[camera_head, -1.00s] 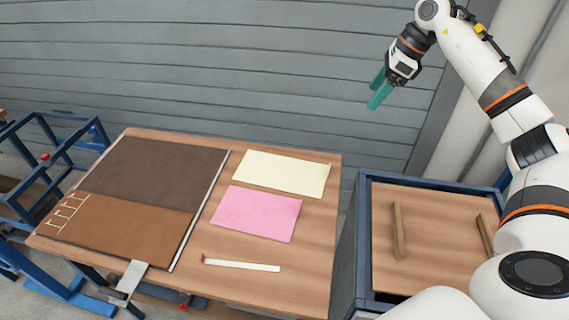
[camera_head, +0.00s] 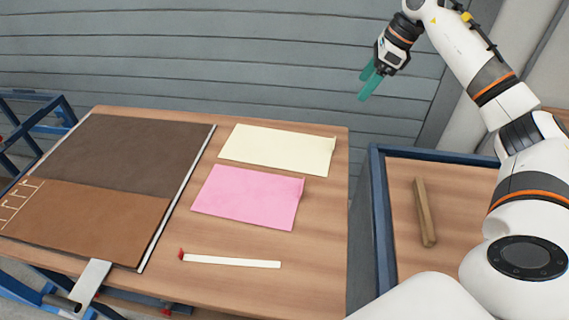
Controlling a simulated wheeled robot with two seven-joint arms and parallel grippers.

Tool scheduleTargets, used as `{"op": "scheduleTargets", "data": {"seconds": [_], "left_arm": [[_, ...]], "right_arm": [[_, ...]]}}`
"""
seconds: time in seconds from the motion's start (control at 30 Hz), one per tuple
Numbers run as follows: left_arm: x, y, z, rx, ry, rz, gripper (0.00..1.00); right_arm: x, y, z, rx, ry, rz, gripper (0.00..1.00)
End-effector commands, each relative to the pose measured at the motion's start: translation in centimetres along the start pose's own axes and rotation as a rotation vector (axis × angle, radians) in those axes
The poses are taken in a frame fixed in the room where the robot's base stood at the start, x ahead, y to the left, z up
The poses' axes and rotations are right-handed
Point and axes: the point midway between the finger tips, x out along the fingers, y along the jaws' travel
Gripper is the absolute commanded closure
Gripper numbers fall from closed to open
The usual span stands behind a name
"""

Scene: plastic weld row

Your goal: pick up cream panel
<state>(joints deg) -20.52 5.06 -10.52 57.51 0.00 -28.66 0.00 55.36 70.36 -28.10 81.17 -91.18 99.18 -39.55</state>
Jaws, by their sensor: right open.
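The cream panel (camera_head: 277,149) lies flat on the wooden table, near its back right corner. A small tab sticks up at its right end. My right gripper (camera_head: 367,86) has two green fingers, spread apart and empty. It hangs in the air above and to the right of the cream panel, well clear of the table. My left gripper is not in view.
A pink panel (camera_head: 249,197) lies just in front of the cream one. A white strip with a red end (camera_head: 232,261) lies nearer the front. A brown board (camera_head: 92,218) fills the table's left side. A blue-framed bin (camera_head: 379,215) with a wooden bar (camera_head: 425,212) stands right.

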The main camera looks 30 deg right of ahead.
Motion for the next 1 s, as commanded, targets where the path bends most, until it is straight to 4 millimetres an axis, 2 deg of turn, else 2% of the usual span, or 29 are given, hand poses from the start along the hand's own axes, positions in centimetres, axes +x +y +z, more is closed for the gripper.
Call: {"op": "scheduleTargets", "data": {"seconds": [0.03, 0.1, 0.23, 0.43, 0.73, 1.0], "left_arm": [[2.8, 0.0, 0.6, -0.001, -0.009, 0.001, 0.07], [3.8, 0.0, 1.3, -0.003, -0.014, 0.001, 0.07], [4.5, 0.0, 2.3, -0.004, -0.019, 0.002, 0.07], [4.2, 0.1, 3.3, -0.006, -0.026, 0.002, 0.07], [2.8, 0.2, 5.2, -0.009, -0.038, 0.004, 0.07], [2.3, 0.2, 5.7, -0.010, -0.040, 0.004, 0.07]], "right_arm": [[3.2, 0.0, 1.3, 0.000, 0.000, 0.000, 0.24], [4.8, 0.0, 2.0, 0.000, 0.000, 0.000, 0.24], [6.4, 0.0, 2.6, 0.000, 0.000, 0.000, 0.24], [7.8, 0.0, 2.8, 0.000, -0.001, -0.001, 0.24], [12.6, -0.1, 2.8, -0.001, -0.001, -0.002, 0.24], [14.2, -0.3, 2.8, -0.001, -0.001, -0.001, 0.24]]}}
